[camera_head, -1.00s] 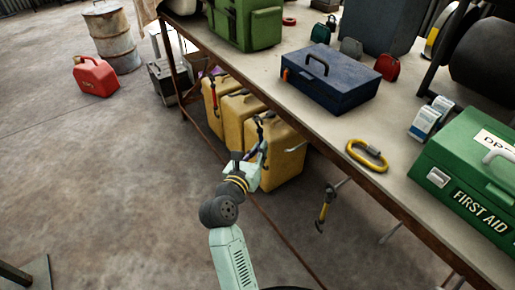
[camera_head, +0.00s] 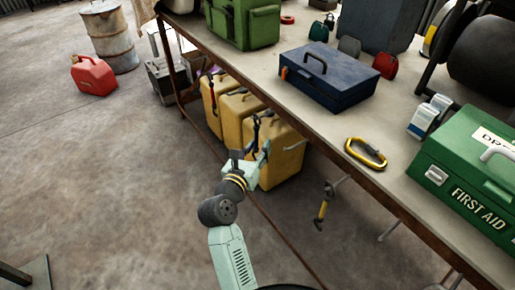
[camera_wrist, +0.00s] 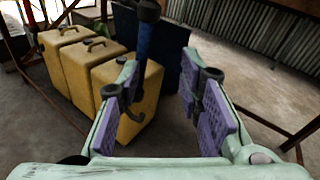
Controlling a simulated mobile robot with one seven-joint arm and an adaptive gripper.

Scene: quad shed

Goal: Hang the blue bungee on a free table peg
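The blue bungee (camera_wrist: 145,42) hangs upright, with a dark hook at its top. In the wrist view it runs down by the left finger of my gripper (camera_wrist: 170,112), and its lower part is partly hidden. In the head view it shows as a dark strap (camera_head: 256,130) below the table (camera_head: 300,118) edge, just above my gripper (camera_head: 252,154). My gripper's purple-padded fingers are apart, with a clear gap between them. A bare table peg (camera_head: 388,233) sticks out below the front edge. Another peg (camera_head: 341,182) bears a yellow bungee (camera_head: 323,205).
Several yellow cans (camera_head: 286,160) stand under the table, close behind my gripper. A red bungee (camera_head: 211,92) hangs farther left. A yellow carabiner (camera_head: 366,153), blue toolbox (camera_head: 330,88) and green first aid box (camera_head: 470,165) sit on top. The floor at left is open.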

